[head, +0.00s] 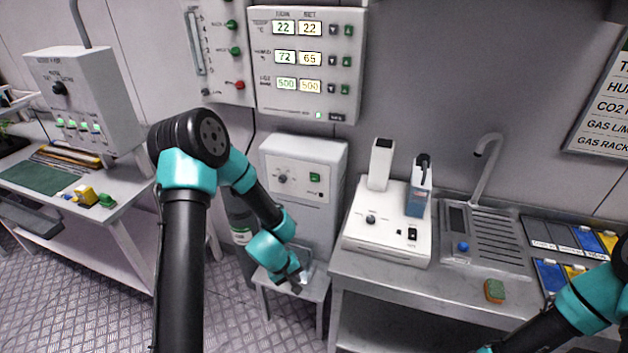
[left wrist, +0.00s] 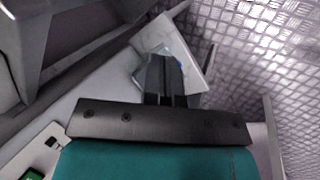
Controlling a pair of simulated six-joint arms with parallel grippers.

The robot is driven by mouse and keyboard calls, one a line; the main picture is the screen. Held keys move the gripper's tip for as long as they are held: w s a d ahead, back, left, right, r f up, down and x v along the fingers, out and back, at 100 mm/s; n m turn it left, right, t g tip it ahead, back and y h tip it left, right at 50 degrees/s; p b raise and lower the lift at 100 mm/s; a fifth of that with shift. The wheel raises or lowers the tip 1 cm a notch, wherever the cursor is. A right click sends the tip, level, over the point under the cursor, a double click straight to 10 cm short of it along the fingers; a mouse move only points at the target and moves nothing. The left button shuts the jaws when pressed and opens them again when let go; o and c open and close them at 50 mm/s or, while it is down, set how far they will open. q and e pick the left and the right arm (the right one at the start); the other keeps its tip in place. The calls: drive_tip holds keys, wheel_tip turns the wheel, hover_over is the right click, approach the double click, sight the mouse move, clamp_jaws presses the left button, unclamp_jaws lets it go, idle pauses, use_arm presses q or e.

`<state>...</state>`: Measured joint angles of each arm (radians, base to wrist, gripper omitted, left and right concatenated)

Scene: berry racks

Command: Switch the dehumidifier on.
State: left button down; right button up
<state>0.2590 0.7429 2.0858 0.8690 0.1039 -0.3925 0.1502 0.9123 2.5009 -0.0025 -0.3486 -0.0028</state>
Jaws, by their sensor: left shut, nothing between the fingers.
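A pale box unit (head: 280,147) with a dial (head: 283,179) and a green switch (head: 315,177) on its front stands in the middle; it appears to be the dehumidifier, though its label is too small to read. I cannot tell the switch's position. My left gripper (head: 297,283) is shut and empty, low in front of the unit and well below the switch. In the left wrist view its fingers (left wrist: 166,82) are together over a pale surface. My right arm enters at the lower right; its gripper is out of view.
A wall panel (head: 307,103) above shows 72 beside 65. A table (head: 130,215) stands at the left.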

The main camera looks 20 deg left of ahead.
sight(314, 178)
use_arm(q)
drive_tip(key=w+a+r+n+t+h, duration=0.1)
drive_tip(key=w+a+r+n+t, duration=0.1)
drive_tip(key=w+r, duration=0.6)
drive_tip(key=w+a+r+n+t, duration=0.2)
drive_tip(key=w+r+t, duration=0.3)
drive_tip(key=w+r, duration=0.3)
drive_tip(key=shift+w+a+r+n+h, duration=0.2)
drive_tip(key=shift+w+a+n+h, duration=0.1)
drive_tip(key=shift+w+a+h, duration=0.15)
drive_tip(key=shift+w, duration=0.15)
drive_tip(key=shift+w+a, duration=0.2)
drive_tip(key=shift+w, duration=1.95)
drive_tip(key=shift+w+a, duration=0.15)
drive_tip(key=shift+w, duration=2)
drive_tip(key=shift+w, duration=0.1)
drive_tip(key=shift+w, duration=0.3)
